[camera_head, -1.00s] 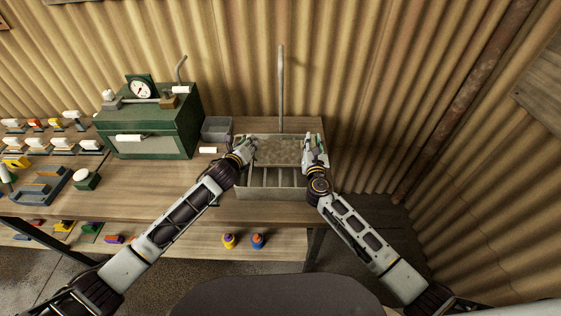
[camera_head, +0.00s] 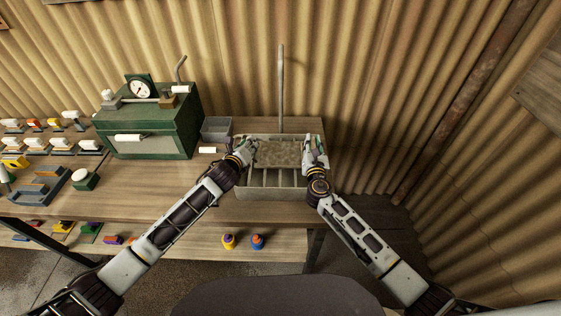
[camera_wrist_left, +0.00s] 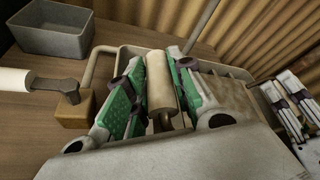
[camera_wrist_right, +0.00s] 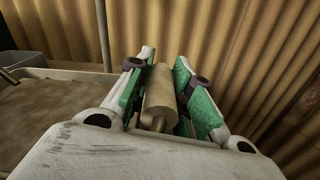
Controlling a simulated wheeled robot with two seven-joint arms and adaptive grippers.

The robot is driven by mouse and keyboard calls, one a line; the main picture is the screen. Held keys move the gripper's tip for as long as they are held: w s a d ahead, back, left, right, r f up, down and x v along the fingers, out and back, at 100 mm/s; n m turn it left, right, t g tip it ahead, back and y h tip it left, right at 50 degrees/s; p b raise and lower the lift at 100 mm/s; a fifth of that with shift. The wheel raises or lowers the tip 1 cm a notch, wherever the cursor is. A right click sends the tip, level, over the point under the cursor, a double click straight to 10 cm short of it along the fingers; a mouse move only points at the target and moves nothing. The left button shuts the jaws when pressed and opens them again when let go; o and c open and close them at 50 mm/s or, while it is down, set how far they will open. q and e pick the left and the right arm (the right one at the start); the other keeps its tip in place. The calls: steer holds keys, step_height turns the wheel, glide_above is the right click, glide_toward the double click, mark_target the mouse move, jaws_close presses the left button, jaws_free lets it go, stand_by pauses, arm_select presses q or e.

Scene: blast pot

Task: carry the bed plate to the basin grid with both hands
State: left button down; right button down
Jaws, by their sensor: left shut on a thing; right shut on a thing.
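The bed plate (camera_head: 279,154), a flat brown speckled slab, is level between my two hands over the back part of the grey basin (camera_head: 272,193). The front bars of the basin grid (camera_head: 270,177) show in front of it. My left gripper (camera_head: 245,151) is shut on a pale cylindrical handle (camera_wrist_left: 160,84) at the plate's left end. My right gripper (camera_head: 313,150) is shut on a similar handle (camera_wrist_right: 160,98) at the right end. The plate also shows in the right wrist view (camera_wrist_right: 45,112). Whether the plate touches the grid is hidden.
A grey bin (camera_head: 216,130) and a white-handled lever (camera_head: 209,150) stand left of the basin. A green box with a gauge (camera_head: 150,130) is further left. A thin upright pipe (camera_head: 281,85) rises behind the basin. The corrugated wall (camera_head: 360,90) closes the back.

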arm_select(q)
steer(key=shift+w+f+b, duration=0.15)
steer(key=shift+f+b, duration=0.05)
steer(key=shift+b, duration=0.3)
arm_select(e)
steer(key=shift+w+f, duration=0.1)
steer(key=shift+f, duration=0.1)
stand_by(0.6)
arm_select(q)
steer(key=c, duration=1.6)
jaws_free()
steer(key=shift+a+f, duration=0.1)
steer(key=shift+f, duration=0.2)
steer(key=shift+c, duration=0.2)
arm_select(e)
steer(key=c, duration=1.7)
jaws_free()
steer(key=shift+f, duration=0.3)
arm_select(q)
steer(key=shift+o, duration=1.4)
arm_select(e)
steer(key=shift+o, duration=1.4)
arm_select(q)
steer(key=shift+o, duration=0.6)
steer(key=shift+s+r, duration=0.15)
steer(key=shift+s, duration=0.15)
arm_select(e)
steer(key=shift+o, duration=0.7)
steer(key=shift+s+r, duration=0.15)
steer(key=shift+s, duration=0.15)
